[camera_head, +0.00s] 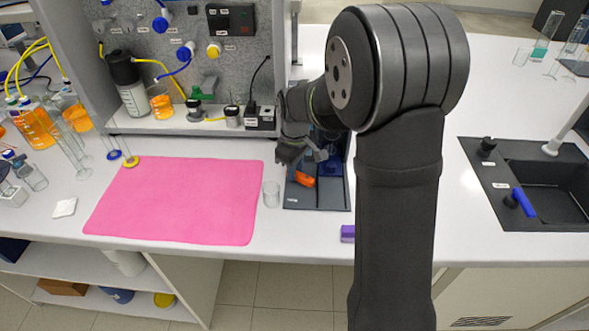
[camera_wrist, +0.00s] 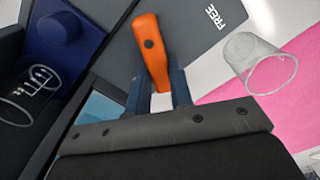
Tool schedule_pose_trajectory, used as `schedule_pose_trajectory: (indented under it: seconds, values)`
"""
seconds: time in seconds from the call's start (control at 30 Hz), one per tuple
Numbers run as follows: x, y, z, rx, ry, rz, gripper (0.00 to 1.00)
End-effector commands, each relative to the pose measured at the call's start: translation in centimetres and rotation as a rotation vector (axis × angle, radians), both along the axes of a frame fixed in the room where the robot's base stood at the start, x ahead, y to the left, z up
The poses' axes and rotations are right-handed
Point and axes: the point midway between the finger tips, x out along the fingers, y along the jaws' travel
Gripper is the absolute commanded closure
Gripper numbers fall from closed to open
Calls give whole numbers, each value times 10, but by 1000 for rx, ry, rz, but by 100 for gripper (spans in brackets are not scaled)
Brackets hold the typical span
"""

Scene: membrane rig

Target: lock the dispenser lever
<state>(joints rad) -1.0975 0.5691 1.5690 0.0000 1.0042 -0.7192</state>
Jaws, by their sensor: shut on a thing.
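The orange dispenser lever (camera_wrist: 150,50) points up and slightly left in the wrist view, with a dark pivot screw near its far end. It lies over a dark grey plate (camera_wrist: 195,45) that bears the white word "FREE". My gripper (camera_wrist: 160,95) is shut on the lever's near end, one finger on each side. In the head view the orange lever (camera_head: 304,180) shows low on the dark base plate (camera_head: 302,200), just under my gripper (camera_head: 304,158). My arm hides much of the dispenser there. A blue block (camera_wrist: 65,40) stands left of the lever in the wrist view.
A clear glass beaker (camera_head: 271,194) stands close left of the dark plate, beside the pink mat (camera_head: 180,200). A purple block (camera_head: 347,233) lies at the bench's front edge. A sink (camera_head: 550,180) with a blue-handled valve is at right. The rig panel stands behind.

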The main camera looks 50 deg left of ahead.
Motion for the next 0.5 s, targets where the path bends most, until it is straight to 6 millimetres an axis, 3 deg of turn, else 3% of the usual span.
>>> schedule_pose_trajectory:
  seconds: [0.17,0.2,0.27,0.5]
  values:
    - [0,0,1,1,-1,-1,100]
    - [0,0,1,1,-1,-1,72]
    - [0,0,1,1,-1,-1,60]
    - [0,0,0,1,-1,0,58]
